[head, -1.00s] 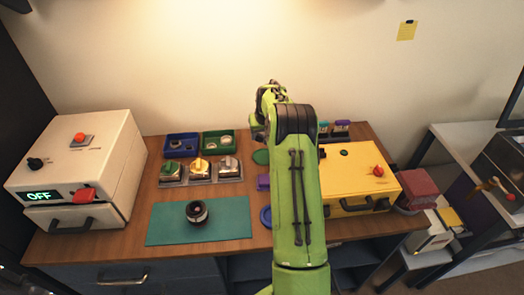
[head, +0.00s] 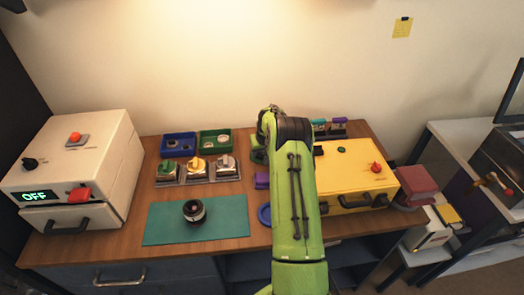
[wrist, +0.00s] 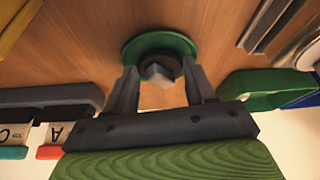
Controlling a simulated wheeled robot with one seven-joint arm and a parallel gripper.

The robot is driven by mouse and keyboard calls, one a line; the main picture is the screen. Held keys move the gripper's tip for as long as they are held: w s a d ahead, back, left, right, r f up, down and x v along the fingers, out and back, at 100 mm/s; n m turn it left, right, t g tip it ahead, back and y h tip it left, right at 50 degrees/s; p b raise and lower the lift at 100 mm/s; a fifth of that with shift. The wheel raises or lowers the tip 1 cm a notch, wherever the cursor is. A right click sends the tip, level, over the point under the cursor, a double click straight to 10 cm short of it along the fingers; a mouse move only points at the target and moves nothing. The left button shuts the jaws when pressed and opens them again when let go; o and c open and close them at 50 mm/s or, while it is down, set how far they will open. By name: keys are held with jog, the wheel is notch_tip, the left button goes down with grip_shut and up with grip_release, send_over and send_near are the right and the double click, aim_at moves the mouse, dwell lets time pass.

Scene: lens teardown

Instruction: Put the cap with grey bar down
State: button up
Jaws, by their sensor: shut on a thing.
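My gripper (wrist: 162,72) is shut on a small dark round cap with a grey bar (wrist: 160,71), seen between its fingertips in the wrist view. Right behind the cap is a flat round green pad (wrist: 133,48) on the wooden table. I cannot tell whether the cap touches the pad. In the head view my gripper (head: 258,147) is at the pad, behind the middle of the table, and my arm hides most of this spot. The cap itself cannot be made out there.
Left of my gripper are three holders with green (head: 168,167), yellow (head: 196,164) and grey (head: 226,162) tops. Behind them are a blue bin (head: 178,145) and green bin (head: 214,142). A black lens (head: 194,211) sits on the teal mat (head: 230,215). The yellow box (head: 345,180) stands right.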

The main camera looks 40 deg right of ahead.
jog(key=shift+f, duration=0.25)
jog(key=o, duration=1.1)
jog(key=shift+r+p, duration=0.3)
jog(key=shift+r, duration=0.05)
jog(key=v, duration=1.2)
jog(key=s+a+r+n, duration=0.1)
jog(key=s+a+r, duration=0.2)
jog(key=a+r, duration=0.6)
jog(key=s+a+r+n, duration=0.25)
jog(key=a+r, duration=0.35)
jog(key=a, duration=0.4)
jog(key=s+a, duration=0.4)
jog(key=s, duration=0.3)
jog(key=s+a+r+n+t+y, duration=0.1)
jog(key=s+a, duration=0.4)
jog(key=s, duration=0.3)
jog(key=s+a+y, duration=0.1)
jog(key=s+a, duration=0.4)
jog(key=s, duration=0.2)
jog(key=shift+s+r+n+p, duration=0.2)
jog(key=shift+s+n+p, duration=0.05)
jog(key=shift+s+p, duration=0.1)
